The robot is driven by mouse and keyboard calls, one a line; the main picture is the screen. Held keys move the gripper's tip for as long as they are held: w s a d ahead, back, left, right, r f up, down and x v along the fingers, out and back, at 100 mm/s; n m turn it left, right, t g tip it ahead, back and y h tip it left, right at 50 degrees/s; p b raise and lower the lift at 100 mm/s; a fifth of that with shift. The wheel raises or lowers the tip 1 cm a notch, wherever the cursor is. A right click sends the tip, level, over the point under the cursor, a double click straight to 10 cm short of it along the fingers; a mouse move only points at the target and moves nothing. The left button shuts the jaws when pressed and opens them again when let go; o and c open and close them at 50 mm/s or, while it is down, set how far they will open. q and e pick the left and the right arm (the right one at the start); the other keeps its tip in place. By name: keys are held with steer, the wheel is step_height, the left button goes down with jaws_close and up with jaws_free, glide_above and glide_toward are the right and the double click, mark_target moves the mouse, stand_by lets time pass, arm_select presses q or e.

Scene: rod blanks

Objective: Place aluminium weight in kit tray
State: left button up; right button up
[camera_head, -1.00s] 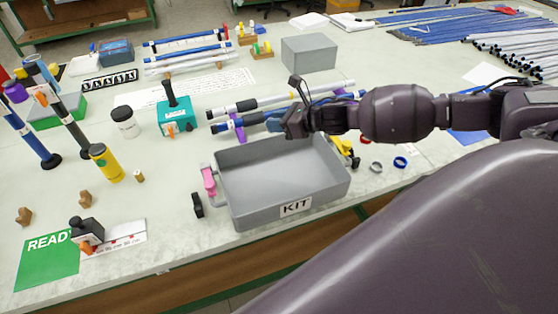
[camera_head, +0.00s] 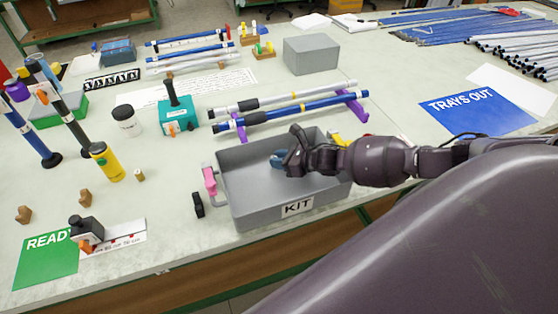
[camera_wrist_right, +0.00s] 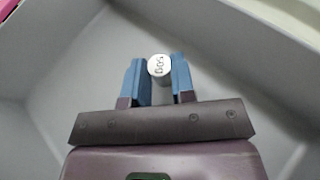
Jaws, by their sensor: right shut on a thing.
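The grey kit tray (camera_head: 240,207), with a KIT label on its front wall, stands near the table's front edge. My right gripper (camera_head: 279,160) is over the tray's inside, toward its back. In the right wrist view my right gripper (camera_wrist_right: 159,75) has its blue fingers shut on the aluminium weight (camera_wrist_right: 158,66), a small silver cylinder whose end face carries a stamped mark like "50g". The tray's grey inside (camera_wrist_right: 65,80) surrounds it there. In the head view the weight is hidden by the gripper. Whether it touches the tray floor I cannot tell. My left gripper is not in view.
A blue rod and a pale rod lie on purple supports (camera_head: 352,104) behind the tray. A teal box (camera_head: 177,117) and a yellow cylinder (camera_head: 106,163) stand left. A blue TRAYS OUT mat (camera_head: 478,105) and a green READY mat (camera_head: 45,262) lie on the table.

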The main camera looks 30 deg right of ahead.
steer(key=shift+f, duration=0.2)
steer(key=shift+f, duration=0.1)
steer(key=o, duration=0.9)
steer(key=shift+r, duration=0.2)
steer(key=v, duration=0.7)
steer(key=shift+s+d, duration=0.1)
steer(key=shift+s, duration=0.1)
steer(key=shift+r, duration=0.1)
